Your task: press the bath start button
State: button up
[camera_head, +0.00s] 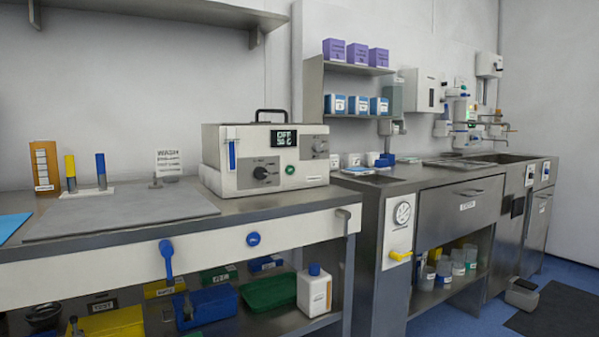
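The bath (265,158) is a cream and grey box with a black top handle, standing at the back of the steel bench. Its dark display (284,139) shows pale text that seems to read OFF, with a smaller line below. A small round green button (291,169) sits low on its front face, right of a black knob (264,173). Another knob (320,146) is at the upper right of the front, and a blue strip (232,154) is at its left. No label naming the start button is legible. My gripper is not in view.
A grey mat (125,214) lies clear on the bench left of the bath. A rack with yellow and blue tubes (87,192) and a small sign (168,162) stand behind it. A blue lever (167,258) hangs from the bench front. A second steel counter (400,178) is at right.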

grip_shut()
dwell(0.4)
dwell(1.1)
